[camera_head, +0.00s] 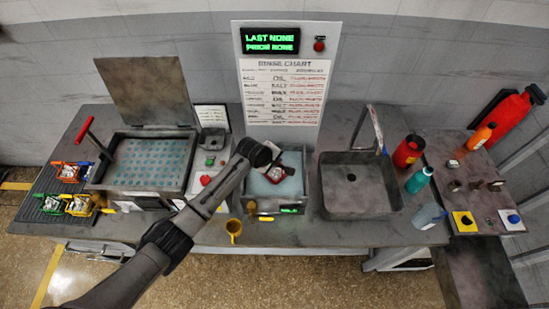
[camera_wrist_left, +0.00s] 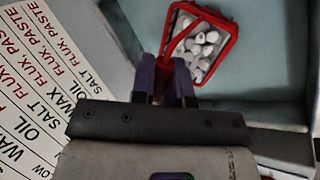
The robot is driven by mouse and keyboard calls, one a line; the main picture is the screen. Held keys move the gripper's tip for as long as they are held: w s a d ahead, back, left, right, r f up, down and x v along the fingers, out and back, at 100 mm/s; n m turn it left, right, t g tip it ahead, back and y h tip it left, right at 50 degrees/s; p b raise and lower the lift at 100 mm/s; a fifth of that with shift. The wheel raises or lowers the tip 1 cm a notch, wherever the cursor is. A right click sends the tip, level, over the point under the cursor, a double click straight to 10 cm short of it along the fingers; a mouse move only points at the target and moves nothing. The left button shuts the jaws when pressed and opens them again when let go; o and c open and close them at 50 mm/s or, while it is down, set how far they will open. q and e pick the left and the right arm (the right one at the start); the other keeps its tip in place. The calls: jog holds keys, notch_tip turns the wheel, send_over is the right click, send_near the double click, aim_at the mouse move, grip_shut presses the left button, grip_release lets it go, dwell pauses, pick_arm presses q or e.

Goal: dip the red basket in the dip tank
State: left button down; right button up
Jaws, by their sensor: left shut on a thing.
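The red basket (camera_wrist_left: 204,42) is a small open box with a red rim and several white lumps inside. My left gripper (camera_wrist_left: 172,72) is shut on its red handle in the left wrist view. In the head view the left gripper (camera_head: 271,161) and the red basket (camera_head: 276,174) are over the small tank (camera_head: 252,206) with a pale blue inside, below the chart board. The basket lies within the tank's outline. I cannot tell whether it is in the liquid or above it. My right gripper is not in view.
A larger open tank (camera_head: 148,160) with a raised lid stands left, beside a rack of coloured baskets (camera_head: 75,202). A sink (camera_head: 357,192) stands right, with bottles (camera_head: 418,179) beyond. The chart board (camera_head: 287,100) rises behind.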

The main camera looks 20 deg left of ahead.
aim_at(274, 170)
pick_arm(q)
jog(key=shift+f+b, duration=0.6)
jog(key=shift+f, duration=0.7)
jog(key=shift+f+b, duration=1.1)
jog(key=shift+f, duration=1.05)
dwell(0.7)
dwell(0.7)
